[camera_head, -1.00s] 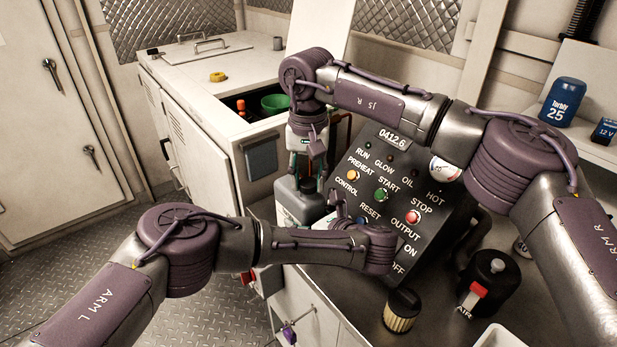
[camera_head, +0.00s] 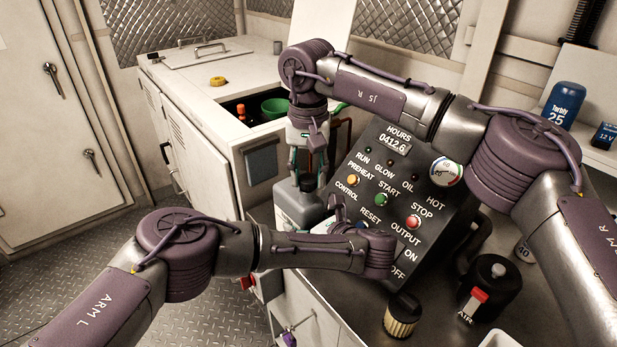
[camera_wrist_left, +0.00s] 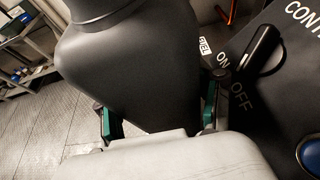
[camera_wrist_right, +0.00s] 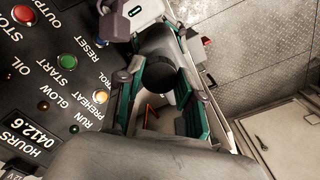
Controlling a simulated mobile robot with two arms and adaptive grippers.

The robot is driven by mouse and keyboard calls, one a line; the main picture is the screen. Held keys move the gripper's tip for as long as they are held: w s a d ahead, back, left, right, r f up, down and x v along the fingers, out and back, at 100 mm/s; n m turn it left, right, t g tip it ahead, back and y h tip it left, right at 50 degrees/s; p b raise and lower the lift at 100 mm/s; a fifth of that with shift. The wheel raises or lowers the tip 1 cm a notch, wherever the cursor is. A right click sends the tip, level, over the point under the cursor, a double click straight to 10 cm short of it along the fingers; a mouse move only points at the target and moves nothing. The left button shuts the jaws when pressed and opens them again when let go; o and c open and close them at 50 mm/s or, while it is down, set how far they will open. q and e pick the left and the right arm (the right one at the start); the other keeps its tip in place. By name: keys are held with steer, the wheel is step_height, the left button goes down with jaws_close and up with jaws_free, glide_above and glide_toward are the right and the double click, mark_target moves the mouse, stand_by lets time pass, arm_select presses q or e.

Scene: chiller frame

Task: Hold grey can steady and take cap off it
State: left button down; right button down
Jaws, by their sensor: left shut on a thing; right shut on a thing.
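The grey can (camera_head: 288,204) stands in front of the control panel, partly hidden by my left arm. In the left wrist view a large dark grey body (camera_wrist_left: 135,70), which looks like the can, sits between the pads of my left gripper (camera_wrist_left: 160,118). That gripper is shut on it. My right gripper (camera_head: 307,170) hangs above the can, fingers down, shut on the black cap (camera_head: 307,185). In the right wrist view the round dark cap (camera_wrist_right: 160,74) is between the green finger pads. I cannot tell whether the cap still touches the neck.
The control panel (camera_head: 400,205) stands close to the right of the can. A black-topped filter (camera_head: 402,315) and a black air canister (camera_head: 489,288) are on the bench. Behind is a white cabinet (camera_head: 185,95) with an open bay holding a green bowl (camera_head: 275,107).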

mark_target(309, 179)
arm_select(q)
steer(key=shift+f, duration=0.15)
steer(key=shift+s+d, duration=0.1)
arm_select(e)
steer(key=shift+a+r, duration=0.1)
steer(key=shift+r, duration=1.95)
arm_select(q)
steer(key=shift+c, duration=2.4)
jaws_free()
steer(key=o, duration=0.4)
steer(key=v, duration=1.2)
